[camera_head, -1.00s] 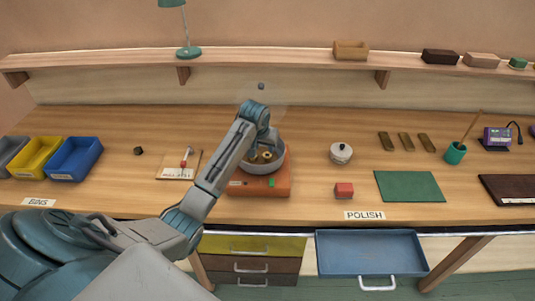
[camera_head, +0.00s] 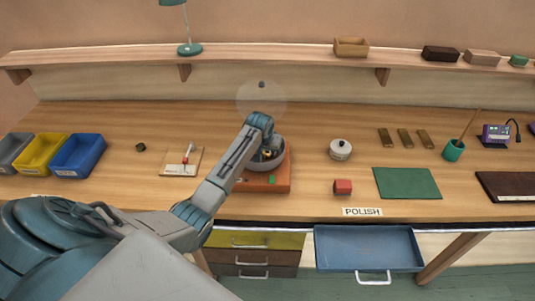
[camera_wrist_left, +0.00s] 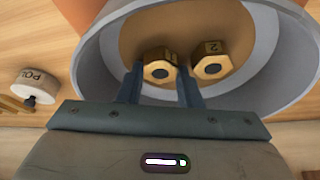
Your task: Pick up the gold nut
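Two gold hex nuts lie in a round grey bowl with a brown floor. In the left wrist view one nut (camera_wrist_left: 158,70) is between the fingertips of my left gripper (camera_wrist_left: 161,76), and the other nut (camera_wrist_left: 211,64), marked 2, is just right of the right finger. The fingers are about a nut's width apart; I cannot tell whether they press on it. In the head view the bowl (camera_head: 278,158) is on an orange block (camera_head: 265,185), with my left wrist above it and a bit of gold (camera_head: 267,154) showing inside. My right gripper is not in view.
A lidded white pot (camera_head: 341,150) and a red block (camera_head: 342,187) are to the right. A small dark nut-like piece (camera_head: 140,147) and a card with a red-handled tool (camera_head: 180,163) are to the left. An open blue drawer (camera_head: 368,250) projects below the bench.

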